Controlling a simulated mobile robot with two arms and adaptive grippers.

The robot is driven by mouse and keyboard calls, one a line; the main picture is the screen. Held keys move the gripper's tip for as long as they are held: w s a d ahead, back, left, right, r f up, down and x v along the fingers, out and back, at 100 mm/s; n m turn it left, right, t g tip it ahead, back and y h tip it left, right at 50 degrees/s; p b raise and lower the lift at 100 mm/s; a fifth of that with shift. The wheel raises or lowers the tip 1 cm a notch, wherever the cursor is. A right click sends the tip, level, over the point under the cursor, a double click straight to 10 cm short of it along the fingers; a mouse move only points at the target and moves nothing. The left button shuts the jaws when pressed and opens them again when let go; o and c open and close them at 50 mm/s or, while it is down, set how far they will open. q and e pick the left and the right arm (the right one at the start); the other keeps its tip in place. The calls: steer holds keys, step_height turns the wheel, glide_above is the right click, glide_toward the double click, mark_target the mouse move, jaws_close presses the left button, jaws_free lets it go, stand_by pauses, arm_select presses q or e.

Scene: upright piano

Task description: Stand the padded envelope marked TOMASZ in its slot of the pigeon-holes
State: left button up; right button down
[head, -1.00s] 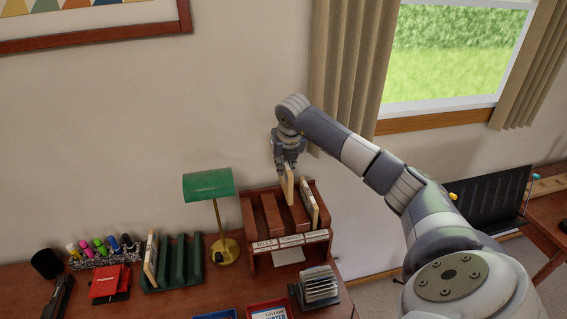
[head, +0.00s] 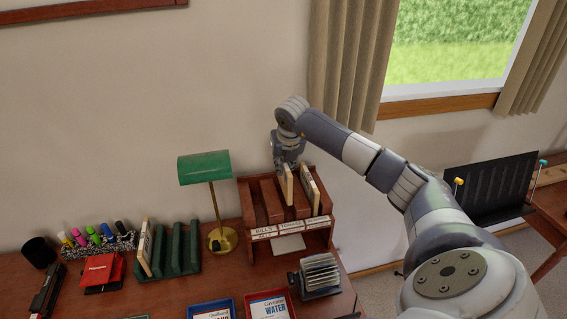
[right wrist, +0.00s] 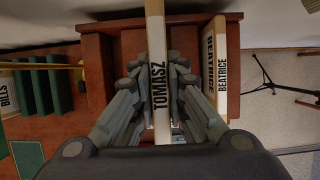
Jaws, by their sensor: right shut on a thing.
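The padded envelope marked TOMASZ (head: 287,185) is cream with a dark printed name and stands upright. My right gripper (head: 289,163) is shut on its upper part. The name reads clearly between the fingers in the right wrist view (right wrist: 159,80). The wooden pigeon-holes (head: 246,205) have front labels; the left reads BILLS, the middle appears to read TOMASZ. The envelope's lower part is at the middle slot, behind the middle label (head: 290,229); its bottom edge is hidden, so I cannot tell whether it touches the floor. My left gripper is not in view.
A BEATRICE envelope (head: 309,187) stands in the right slot, close beside the held one. A green lamp (head: 205,168) stands left of the pigeon-holes. A green rack (head: 180,262) holds the BILLS envelope (head: 144,246). A card holder (head: 318,274) stands in front.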

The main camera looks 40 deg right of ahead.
mark_target(287, 167)
steer(key=shift+f+b, duration=2.55)
steer(key=shift+f, duration=1)
steer(key=c, duration=1.5)
jaws_free()
steer(key=shift+c, duration=0.2)
steer(key=shift+r, duration=0.25)
steer(key=v, duration=1.1)
steer(key=shift+s+a+r, duration=0.1)
steer(key=shift+s+r, duration=0.1)
steer(key=shift+r, duration=0.05)
